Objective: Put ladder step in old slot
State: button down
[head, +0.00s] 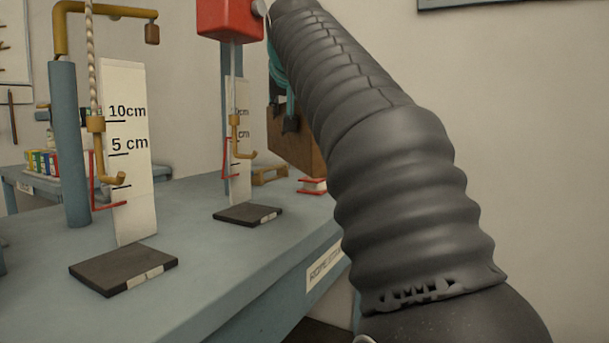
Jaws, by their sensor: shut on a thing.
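A brown wooden block (296,146) shows left of my arm, partly hidden behind it. It appears to be the ladder step, though its full shape is hidden. My gripper (284,124) shows only as dark fingertips at the block's top edge, with a teal part (277,72) above. It is shut on the block and holds it over the far end of the table. The rest of the gripper is behind my arm. I cannot make out the old slot in this view.
A red block (230,18) hangs above the farther one. A red-and-white item (312,186) lies near the table's right edge. Coloured boxes (42,162) stand behind left.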

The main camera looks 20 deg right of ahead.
jog(key=w+d+f+b, duration=0.2)
jog(key=w+d+f, duration=0.2)
jog(key=w+f, duration=0.6)
jog(key=shift+w+d+f+b, duration=0.15)
jog(key=shift+d+f+b, duration=0.15)
jog(key=shift+d+b, duration=0.1)
jog(key=c, duration=1.2)
grip_release()
jog(key=shift+f, duration=0.2)
jog(key=o, duration=0.4)
jog(key=shift+r, duration=0.15)
